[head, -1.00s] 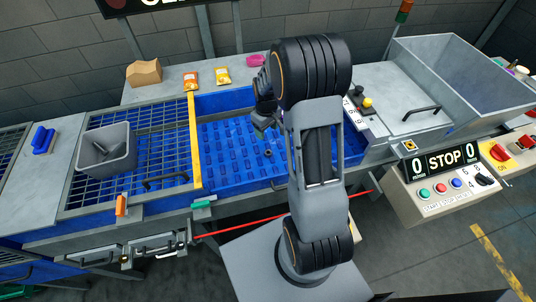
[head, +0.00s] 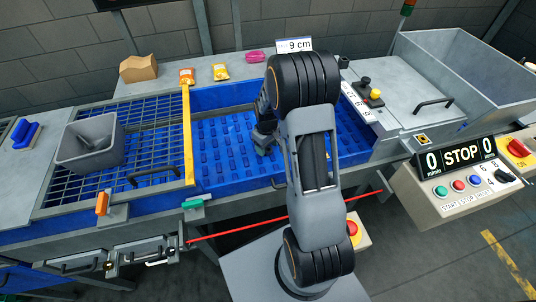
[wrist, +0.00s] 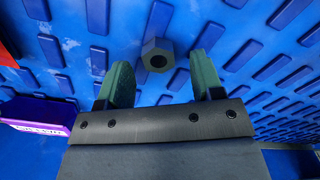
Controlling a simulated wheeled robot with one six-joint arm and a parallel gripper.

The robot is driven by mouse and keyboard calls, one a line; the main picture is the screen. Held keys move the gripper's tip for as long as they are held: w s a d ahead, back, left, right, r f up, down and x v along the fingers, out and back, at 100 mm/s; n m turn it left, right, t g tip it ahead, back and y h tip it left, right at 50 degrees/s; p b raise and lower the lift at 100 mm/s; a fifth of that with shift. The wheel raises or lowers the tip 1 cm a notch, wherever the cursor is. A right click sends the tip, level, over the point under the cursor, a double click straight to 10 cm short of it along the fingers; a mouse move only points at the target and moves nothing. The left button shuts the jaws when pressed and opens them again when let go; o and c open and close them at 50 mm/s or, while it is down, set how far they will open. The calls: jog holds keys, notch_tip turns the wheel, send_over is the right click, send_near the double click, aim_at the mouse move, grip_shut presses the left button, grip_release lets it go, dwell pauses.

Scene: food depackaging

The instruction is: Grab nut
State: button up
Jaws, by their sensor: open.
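The nut (wrist: 157,55) is a dark grey hexagonal piece with a round hole, lying on the blue ribbed belt (wrist: 120,20) in the wrist view. My gripper (wrist: 162,72) is open, with its two green fingers on either side and slightly short of the nut. The nut is just beyond the gap between the fingertips, and I see no contact. In the head view my gripper (head: 264,140) is low over the blue belt (head: 215,150); the nut is hidden there behind my arm.
A yellow bar (head: 187,135) crosses the belt on the left. A grey bin (head: 90,143) stands on the metal grid beyond it. A purple item (wrist: 38,113) shows at the wrist view's left edge. A STOP panel (head: 455,170) stands at the right.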

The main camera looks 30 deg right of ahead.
jog(key=shift+f, duration=0.45)
jog(key=shift+r, duration=0.1)
jog(key=c, duration=1)
